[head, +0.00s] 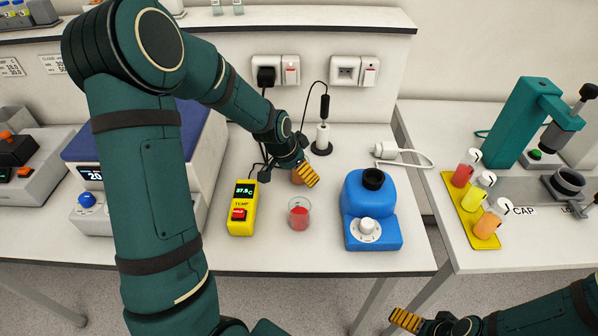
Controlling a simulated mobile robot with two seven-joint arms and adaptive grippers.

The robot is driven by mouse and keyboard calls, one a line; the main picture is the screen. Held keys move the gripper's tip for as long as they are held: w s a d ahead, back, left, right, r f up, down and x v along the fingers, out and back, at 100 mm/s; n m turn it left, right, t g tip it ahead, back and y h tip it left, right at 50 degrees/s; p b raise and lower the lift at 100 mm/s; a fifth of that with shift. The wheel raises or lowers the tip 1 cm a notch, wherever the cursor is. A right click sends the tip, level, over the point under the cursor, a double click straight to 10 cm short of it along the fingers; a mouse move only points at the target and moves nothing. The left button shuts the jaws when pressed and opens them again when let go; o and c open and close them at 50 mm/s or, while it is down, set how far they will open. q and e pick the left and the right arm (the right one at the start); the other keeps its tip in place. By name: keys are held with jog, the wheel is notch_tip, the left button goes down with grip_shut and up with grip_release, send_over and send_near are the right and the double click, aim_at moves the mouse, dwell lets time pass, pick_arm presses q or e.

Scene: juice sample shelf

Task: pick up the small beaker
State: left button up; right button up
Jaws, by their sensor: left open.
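A small clear beaker with red liquid (299,215) stands upright on the middle bench. My left gripper (291,175) is just behind it, pointing down, open, with one yellow-ribbed finger showing on the right.
A yellow temperature meter (241,209) stands left of the red beaker, and a blue device with a black top cup (371,212) stands right. A probe on a stand (322,137) is behind. A yellow rack (471,216) with juice bottles sits on the right bench.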

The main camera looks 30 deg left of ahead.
pick_arm(q)
jog(key=shift+w+f, duration=0.15)
jog(key=shift+f, duration=0.15)
jog(key=shift+c, duration=0.4)
jog(key=c, duration=1.2)
jog(key=shift+c, duration=0.2)
jog(key=shift+r, duration=0.2)
